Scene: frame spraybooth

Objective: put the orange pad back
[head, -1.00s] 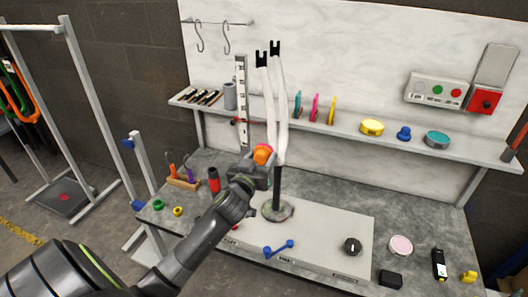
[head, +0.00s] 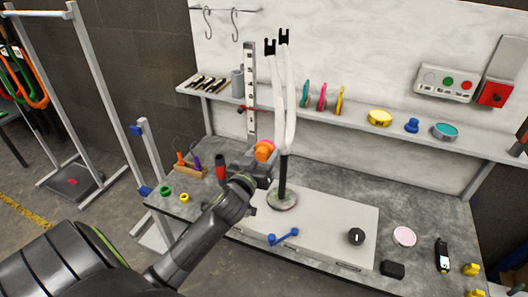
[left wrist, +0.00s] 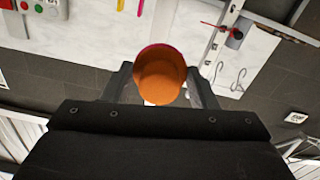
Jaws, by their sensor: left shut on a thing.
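The orange pad (head: 264,151) is a round orange piece with a pinkish rim, held up near the post at the middle of the bench. My left gripper (head: 262,163) is shut on it. In the left wrist view the orange pad (left wrist: 160,78) sits between the two fingers (left wrist: 162,88), with a magenta edge at its top. A white fork on a stand (head: 284,120) rises just to the right of the gripper; I cannot tell whether they touch. My right gripper is not in view.
The wall shelf (head: 350,126) carries thin coloured discs (head: 322,97), a yellow round pad (head: 380,118), a blue knob (head: 412,125) and a teal tin (head: 445,131). A tool block (head: 190,169) stands left.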

